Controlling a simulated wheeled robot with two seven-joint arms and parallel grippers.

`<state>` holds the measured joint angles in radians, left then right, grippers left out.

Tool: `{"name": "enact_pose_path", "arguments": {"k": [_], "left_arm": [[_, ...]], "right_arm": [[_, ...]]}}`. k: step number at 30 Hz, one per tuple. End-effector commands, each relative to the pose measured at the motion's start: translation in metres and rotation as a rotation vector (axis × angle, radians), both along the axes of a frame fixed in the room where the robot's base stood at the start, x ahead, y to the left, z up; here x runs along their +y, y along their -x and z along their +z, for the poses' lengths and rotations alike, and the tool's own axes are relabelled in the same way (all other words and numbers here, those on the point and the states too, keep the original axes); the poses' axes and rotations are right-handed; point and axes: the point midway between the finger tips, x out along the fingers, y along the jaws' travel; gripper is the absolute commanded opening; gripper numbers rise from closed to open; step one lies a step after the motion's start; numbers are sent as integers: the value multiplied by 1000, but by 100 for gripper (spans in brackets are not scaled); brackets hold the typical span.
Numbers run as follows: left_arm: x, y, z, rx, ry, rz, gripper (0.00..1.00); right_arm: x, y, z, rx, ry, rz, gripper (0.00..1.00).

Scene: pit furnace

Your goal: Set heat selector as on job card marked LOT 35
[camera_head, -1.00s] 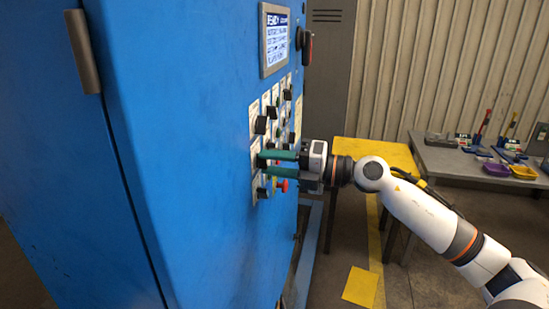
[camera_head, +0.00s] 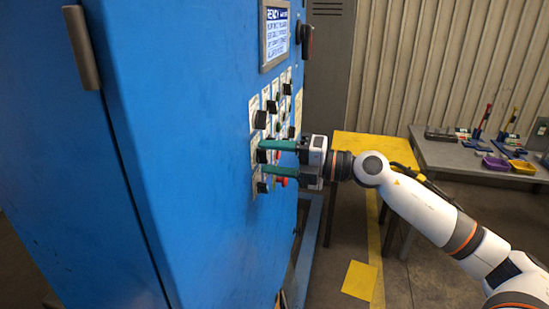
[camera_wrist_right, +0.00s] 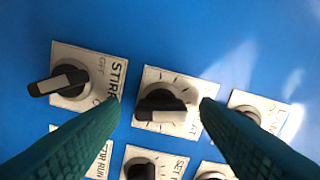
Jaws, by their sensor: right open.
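My right gripper (camera_head: 264,158) reaches from the right to the front of the blue cabinet. Its two green fingers are open and stand well apart, also in the right wrist view (camera_wrist_right: 160,102). Between the fingertips in that view is a black knob (camera_wrist_right: 161,104) with a pale pointer, on a white plate with tick marks. A finger hides most of the plate's lettering, so I cannot tell for sure that this is the heat selector. The knob is not visibly gripped. I cannot make out a card marked LOT 35. My left gripper is out of view.
A knob marked "STIRR" (camera_wrist_right: 60,82) is left of the middle one, with more knobs below and right. A lit screen (camera_head: 276,34) and a rotary handle (camera_head: 306,38) are higher on the cabinet. A yellow table (camera_head: 375,148) and a grey bench (camera_head: 440,158) stand at right.

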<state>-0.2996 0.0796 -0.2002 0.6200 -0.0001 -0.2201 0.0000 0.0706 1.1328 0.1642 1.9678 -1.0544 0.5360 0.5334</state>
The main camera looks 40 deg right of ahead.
Motion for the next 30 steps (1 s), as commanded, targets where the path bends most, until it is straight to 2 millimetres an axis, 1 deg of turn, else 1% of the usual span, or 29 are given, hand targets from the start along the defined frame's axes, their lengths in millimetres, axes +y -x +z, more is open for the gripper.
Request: {"name": "enact_pose_path", "arguments": {"k": [5, 11, 21, 30], "left_arm": [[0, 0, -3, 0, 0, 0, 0], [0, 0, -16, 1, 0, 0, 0], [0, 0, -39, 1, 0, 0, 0], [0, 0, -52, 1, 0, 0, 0]], "right_arm": [[-2, 2, -1, 0, -1, -1, 56], [-14, 15, -5, 3, -1, -1, 56], [-45, 52, -4, 0, -2, -2, 56], [-72, 83, -2, -1, -2, 0, 56]]}}
